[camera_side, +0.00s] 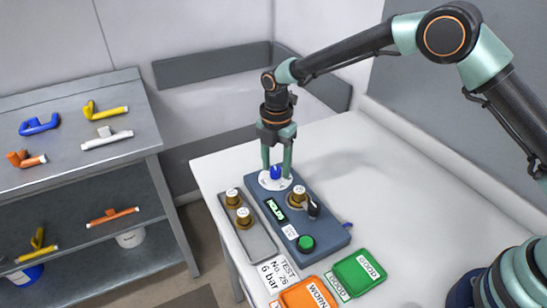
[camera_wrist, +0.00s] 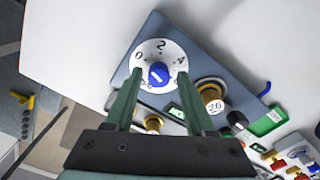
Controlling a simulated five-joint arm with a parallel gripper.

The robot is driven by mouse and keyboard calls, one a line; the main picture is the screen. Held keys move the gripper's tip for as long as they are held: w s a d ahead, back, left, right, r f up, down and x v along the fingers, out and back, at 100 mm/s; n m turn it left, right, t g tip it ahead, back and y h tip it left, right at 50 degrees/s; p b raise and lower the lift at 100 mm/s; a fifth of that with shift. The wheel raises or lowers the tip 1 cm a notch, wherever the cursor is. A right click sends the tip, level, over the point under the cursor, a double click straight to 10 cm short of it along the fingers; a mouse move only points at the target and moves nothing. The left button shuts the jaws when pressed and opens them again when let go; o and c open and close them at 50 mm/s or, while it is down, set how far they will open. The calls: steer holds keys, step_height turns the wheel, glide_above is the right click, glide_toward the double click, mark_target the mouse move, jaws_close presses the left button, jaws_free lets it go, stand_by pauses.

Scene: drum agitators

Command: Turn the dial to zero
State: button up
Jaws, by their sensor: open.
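The dial is a blue knob (camera_side: 275,172) on a white disc at the far end of a dark blue test box (camera_side: 325,238). In the wrist view the knob (camera_wrist: 159,73) sits on the white disc (camera_wrist: 161,48), which reads 0 on the left, 2 at the top and 4 on the right. A pale mark shows on the knob, but I cannot tell which number it points to. My gripper (camera_side: 277,168) points down over the dial. In the wrist view its open fingers (camera_wrist: 158,88) stand on either side of the knob, with no clear contact.
The box carries a lit display (camera_side: 275,210), a brass part (camera_side: 298,195), a black knob (camera_side: 313,209) and a green button (camera_side: 306,243). A grey tray (camera_side: 262,245) with brass parts lies left. Orange (camera_side: 309,295) and green (camera_side: 359,272) bins stand in front. The table's right side is clear.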

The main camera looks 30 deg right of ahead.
mark_target(275, 169)
steer(key=shift+r, duration=2.15)
steer(key=shift+a+r, duration=0.1)
step_height(275, 169, up, 3)
steer(key=shift+f, duration=1.5)
